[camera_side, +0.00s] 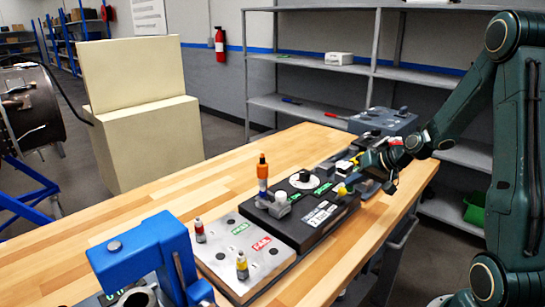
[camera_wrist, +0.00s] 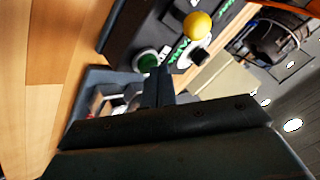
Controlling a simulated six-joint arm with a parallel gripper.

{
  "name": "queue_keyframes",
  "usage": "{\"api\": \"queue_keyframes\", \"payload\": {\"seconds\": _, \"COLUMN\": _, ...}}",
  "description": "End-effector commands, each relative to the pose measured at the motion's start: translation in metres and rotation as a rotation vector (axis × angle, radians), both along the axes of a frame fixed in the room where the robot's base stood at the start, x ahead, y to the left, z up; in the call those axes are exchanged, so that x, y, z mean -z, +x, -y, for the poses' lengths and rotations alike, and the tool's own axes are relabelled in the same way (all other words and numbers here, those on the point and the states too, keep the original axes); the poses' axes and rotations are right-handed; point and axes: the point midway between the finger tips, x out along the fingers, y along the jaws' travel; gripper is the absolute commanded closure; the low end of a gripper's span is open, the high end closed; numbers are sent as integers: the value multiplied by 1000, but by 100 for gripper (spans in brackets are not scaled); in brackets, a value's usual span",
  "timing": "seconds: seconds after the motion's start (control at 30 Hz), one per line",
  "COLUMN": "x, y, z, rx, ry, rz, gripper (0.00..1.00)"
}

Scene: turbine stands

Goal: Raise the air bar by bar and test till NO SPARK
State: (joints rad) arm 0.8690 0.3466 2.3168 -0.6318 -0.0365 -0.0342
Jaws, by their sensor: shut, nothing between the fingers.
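The black tester box (camera_side: 325,224) lies on the bench in the side view, with a round white-rimmed dial, green labels and a white label on it. An orange-topped upright piece (camera_side: 263,172) stands at its left end. A yellow ball knob (camera_side: 342,190) is at its right end; it also shows in the wrist view (camera_wrist: 197,25). A green round button (camera_wrist: 147,62) sits beside the knob in the wrist view. My gripper (camera_wrist: 158,76) is shut and empty, its tips close to the green button; contact cannot be told. In the side view my gripper (camera_side: 362,167) is over the box's right end.
A grey plate (camera_side: 222,258) with PASS and FAIL labels holds a red-topped piece (camera_side: 200,231) and a yellow-topped piece (camera_side: 242,265). A blue clamp-like device (camera_side: 150,250) stands at front left. A grey case (camera_side: 383,121) is behind my gripper. The bench's left side is clear.

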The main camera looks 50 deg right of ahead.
Motion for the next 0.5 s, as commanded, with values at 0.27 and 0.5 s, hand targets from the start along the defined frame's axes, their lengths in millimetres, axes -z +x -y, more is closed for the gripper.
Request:
{"api": "queue_keyframes", "payload": {"seconds": 0.27, "x": -1, "y": 0, "z": 0, "rx": 0, "ry": -2, "rz": 2, "gripper": 100}}
{"api": "queue_keyframes", "payload": {"seconds": 0.5, "x": -12, "y": 1, "z": 1, "rx": -1, "ry": -4, "rz": 5, "gripper": 100}}
